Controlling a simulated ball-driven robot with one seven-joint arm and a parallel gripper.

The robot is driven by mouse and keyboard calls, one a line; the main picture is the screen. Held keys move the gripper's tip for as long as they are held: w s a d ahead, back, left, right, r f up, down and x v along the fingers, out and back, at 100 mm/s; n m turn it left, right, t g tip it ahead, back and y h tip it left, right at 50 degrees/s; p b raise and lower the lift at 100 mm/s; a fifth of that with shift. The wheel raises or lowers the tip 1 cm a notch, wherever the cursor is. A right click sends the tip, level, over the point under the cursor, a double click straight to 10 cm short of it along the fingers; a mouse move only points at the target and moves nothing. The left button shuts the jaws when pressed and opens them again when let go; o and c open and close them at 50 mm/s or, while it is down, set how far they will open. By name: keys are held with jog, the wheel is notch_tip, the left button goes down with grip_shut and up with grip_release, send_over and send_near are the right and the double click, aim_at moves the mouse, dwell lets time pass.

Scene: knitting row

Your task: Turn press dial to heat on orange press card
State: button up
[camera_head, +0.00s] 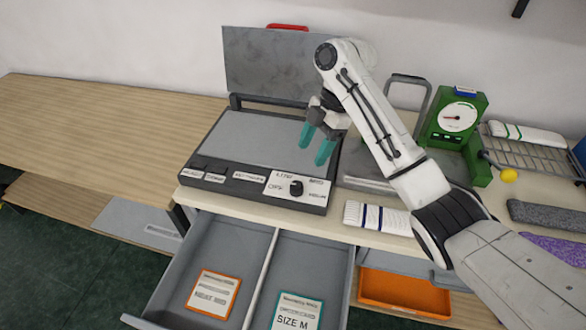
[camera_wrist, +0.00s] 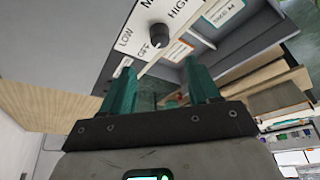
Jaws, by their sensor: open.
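The press (camera_head: 262,137) stands on the bench with its lid (camera_head: 268,62) raised. A dark round dial (camera_head: 296,188) sits on its front panel; it also shows in the wrist view (camera_wrist: 160,35), near the words LOW, OFF and HIGH. I cannot tell surely where its pointer is set. The orange-edged card (camera_head: 213,294) lies in the left part of the open drawer; its text is too small to read. My gripper (camera_head: 314,148) is open and empty above the press's right side, with teal fingers, apart from the dial.
The drawer (camera_head: 181,270) sticks out below the press and also holds a teal SIZE M card (camera_head: 296,312). A green gauge box (camera_head: 458,118), a striped folded cloth (camera_head: 378,217) and a yellow ball (camera_head: 508,175) are to the right. The bench (camera_head: 100,130) at left is clear.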

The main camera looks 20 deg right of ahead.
aim_at(297, 184)
jog(key=b+x, duration=0.1)
jog(key=x, duration=0.9)
jog(key=shift+a+f, duration=0.1)
jog(key=shift+f, duration=0.2)
jog(key=c, duration=1)
